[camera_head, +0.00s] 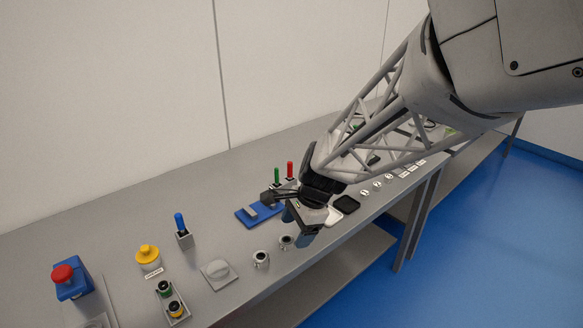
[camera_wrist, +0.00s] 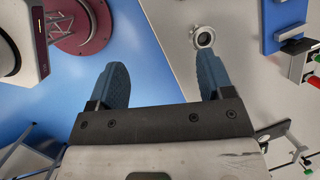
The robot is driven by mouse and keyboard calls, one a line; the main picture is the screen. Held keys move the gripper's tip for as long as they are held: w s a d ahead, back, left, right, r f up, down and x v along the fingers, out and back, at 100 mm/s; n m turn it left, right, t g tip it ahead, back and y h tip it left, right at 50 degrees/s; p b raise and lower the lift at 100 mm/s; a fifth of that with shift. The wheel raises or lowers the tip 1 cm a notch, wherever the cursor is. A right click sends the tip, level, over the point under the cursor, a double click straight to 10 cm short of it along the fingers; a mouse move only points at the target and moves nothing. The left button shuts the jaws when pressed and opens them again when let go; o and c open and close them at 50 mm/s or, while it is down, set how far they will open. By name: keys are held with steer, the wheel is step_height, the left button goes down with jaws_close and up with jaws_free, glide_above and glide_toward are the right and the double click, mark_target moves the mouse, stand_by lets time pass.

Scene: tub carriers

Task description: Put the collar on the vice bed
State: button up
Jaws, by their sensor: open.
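The collar appears to be a silver ring with a dark bore. In the head view two similar small metal pieces stand near the front edge, one (camera_head: 286,241) close to my gripper (camera_head: 300,228) and one (camera_head: 260,258) further left. I cannot tell which is the collar. The blue vice (camera_head: 243,217) lies behind my gripper, its bed partly hidden by my arm. My gripper (camera_wrist: 160,78) is open and empty, over the bench's front edge.
On the grey bench (camera_head: 215,240) stand a red-topped blue button box (camera_head: 72,283), a yellow knob (camera_head: 148,255), a blue peg (camera_head: 181,226), and red (camera_head: 290,170) and green (camera_head: 277,175) pegs behind the vice. A black square pad (camera_head: 346,204) lies right of my gripper.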

mark_target(262, 254)
steer(key=w+a+f+m, duration=0.2)
steer(key=a+f+m, duration=0.1)
steer(key=a+f, duration=0.2)
steer(key=shift+w+a+f+g+y, duration=0.3)
steer(key=shift+w+a+g, duration=0.1)
steer(key=shift+a, duration=0.3)
steer(key=shift+x, duration=1.25)
steer(key=shift+x, duration=2.55)
steer(key=shift+s, duration=0.1)
steer(key=c, duration=1.2)
